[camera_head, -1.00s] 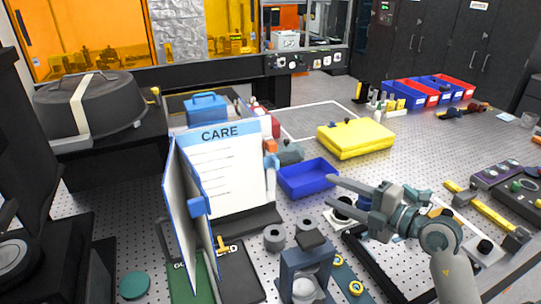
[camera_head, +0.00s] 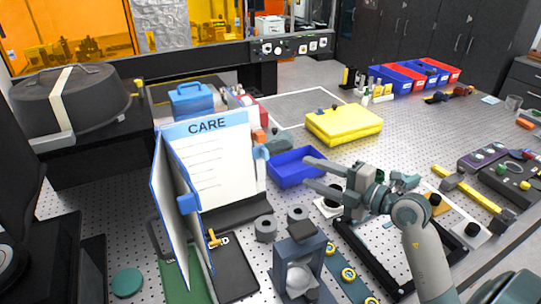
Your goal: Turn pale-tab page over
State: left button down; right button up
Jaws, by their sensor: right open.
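An upright flip book stands on the left of the bench. Its white page headed CARE (camera_head: 208,165) faces me, with a pale blue tab (camera_head: 261,160) at its right edge. Another page (camera_head: 168,190) stands nearly edge-on to the left, swung out toward me, with a darker blue tab (camera_head: 188,203). My right gripper (camera_head: 308,174) comes in from the lower right, its fingers open and empty, pointing left. Its fingertips appear over the blue tray, to the right of the pale tab and apart from it. My left gripper is not in view.
The open blue tray (camera_head: 293,169) lies between the book and my right gripper. A yellow case (camera_head: 344,124) lies behind it. Grey cylinders (camera_head: 265,228) and a blue-grey stand (camera_head: 298,268) sit in front. Perforated bench top is free right of the yellow case.

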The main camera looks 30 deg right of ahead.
aim_at(268, 156)
jog(key=p+x, duration=0.4)
jog(key=x, duration=1.1)
jog(key=shift+s, duration=0.1)
jog(key=shift+c, duration=0.4)
grip_shut()
